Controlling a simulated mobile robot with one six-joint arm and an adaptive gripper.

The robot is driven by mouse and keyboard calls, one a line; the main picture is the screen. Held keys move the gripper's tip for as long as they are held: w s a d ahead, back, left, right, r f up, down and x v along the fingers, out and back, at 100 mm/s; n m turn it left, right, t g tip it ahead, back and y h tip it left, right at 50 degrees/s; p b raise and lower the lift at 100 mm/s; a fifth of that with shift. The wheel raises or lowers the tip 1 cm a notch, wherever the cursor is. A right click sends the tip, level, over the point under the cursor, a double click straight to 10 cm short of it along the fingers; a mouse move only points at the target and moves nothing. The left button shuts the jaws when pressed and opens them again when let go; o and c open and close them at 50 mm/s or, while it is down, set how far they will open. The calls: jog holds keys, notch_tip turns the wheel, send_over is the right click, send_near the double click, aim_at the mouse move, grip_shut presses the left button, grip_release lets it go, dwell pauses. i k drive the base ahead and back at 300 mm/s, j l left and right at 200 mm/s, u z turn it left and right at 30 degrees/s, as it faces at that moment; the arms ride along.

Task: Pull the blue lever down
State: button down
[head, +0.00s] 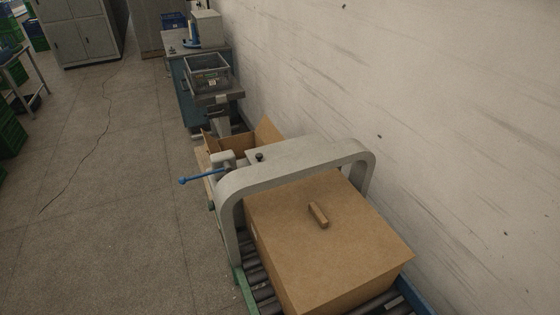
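The blue lever (201,176) sticks out to the left from a grey machine frame (290,157) that arches over a roller conveyor. It lies close to level and ends in a round blue knob at its left end. Its right end meets a light grey block on the side of the frame. My gripper is not in view.
A large closed cardboard box (325,235) with a small brown block (318,215) on top sits on the conveyor (263,292). An open carton (267,134) stands behind the frame. A wall runs along the right. The floor (120,220) left of the lever is clear.

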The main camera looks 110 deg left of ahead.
aim_at(204, 174)
jog(key=u, duration=4.15)
jog(key=i+j, duration=0.25)
jog(key=i+j+u, duration=0.15)
jog(key=i, duration=0.35)
jog(key=i+j, duration=0.25)
jog(key=i+u, duration=0.05)
jog(key=i, duration=0.05)
